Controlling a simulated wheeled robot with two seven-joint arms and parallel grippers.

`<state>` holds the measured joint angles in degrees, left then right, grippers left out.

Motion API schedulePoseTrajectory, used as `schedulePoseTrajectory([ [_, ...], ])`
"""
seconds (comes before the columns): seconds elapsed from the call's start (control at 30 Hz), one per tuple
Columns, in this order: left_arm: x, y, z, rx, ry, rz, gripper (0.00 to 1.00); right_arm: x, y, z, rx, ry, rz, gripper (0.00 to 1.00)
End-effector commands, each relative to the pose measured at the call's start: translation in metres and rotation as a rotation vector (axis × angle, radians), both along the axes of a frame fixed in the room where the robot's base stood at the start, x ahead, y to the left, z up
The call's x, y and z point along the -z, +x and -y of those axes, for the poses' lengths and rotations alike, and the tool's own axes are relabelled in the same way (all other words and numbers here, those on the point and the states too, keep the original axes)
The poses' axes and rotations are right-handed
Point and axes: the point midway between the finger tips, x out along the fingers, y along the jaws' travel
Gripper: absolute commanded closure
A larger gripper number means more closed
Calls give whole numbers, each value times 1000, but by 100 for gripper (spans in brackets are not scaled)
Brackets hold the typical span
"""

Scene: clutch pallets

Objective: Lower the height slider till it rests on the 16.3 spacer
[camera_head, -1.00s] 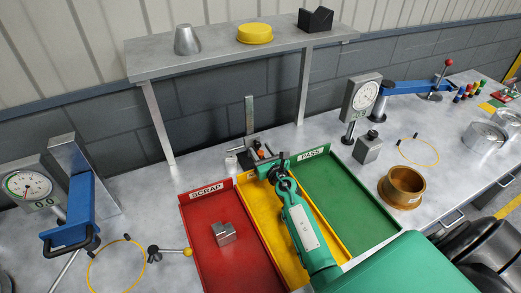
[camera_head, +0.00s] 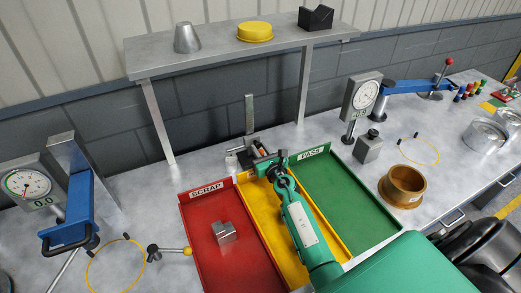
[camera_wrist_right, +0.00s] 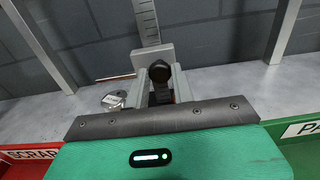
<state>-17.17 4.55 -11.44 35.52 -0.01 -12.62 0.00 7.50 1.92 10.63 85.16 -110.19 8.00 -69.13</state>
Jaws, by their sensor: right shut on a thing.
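The height slider (camera_wrist_right: 152,58) is a grey block on an upright ruled scale (camera_wrist_right: 147,20) behind the trays. The scale also shows in the head view (camera_head: 249,115). My right gripper (camera_wrist_right: 160,84) is shut at the slider's front, its two pale fingers on either side of a dark round knob (camera_wrist_right: 160,73). In the head view my right gripper (camera_head: 265,158) reaches over the yellow tray to the slider. The slider's underside and whatever lies below it are hidden behind my gripper, so I cannot make out the 16.3 spacer or any contact. My left gripper is not in view.
A red SCRAP tray (camera_head: 190,228) holds a metal block (camera_head: 224,233). A yellow tray (camera_head: 262,235) and a green PASS tray (camera_head: 350,205) lie beside it. A grey shelf (camera_head: 225,45) stands behind. A small shiny piece (camera_wrist_right: 113,100) lies left of the slider's foot.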

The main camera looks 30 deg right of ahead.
Motion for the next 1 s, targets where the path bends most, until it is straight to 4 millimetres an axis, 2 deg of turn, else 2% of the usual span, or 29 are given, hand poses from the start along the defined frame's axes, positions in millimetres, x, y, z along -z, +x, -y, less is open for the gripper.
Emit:
schedulePoseTrajectory([
  [0.03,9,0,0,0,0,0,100,10,0,0,0,-1,-2,100],
  [0.27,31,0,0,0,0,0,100,36,0,0,-1,-1,-2,100],
  [0.63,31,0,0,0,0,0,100,38,-1,0,0,0,-4,100],
  [0.67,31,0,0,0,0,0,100,39,-1,0,-1,0,-4,70],
  [0.73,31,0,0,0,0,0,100,38,-1,0,0,0,-4,56],
  [1.0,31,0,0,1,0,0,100,37,-1,0,0,0,-2,54],
])
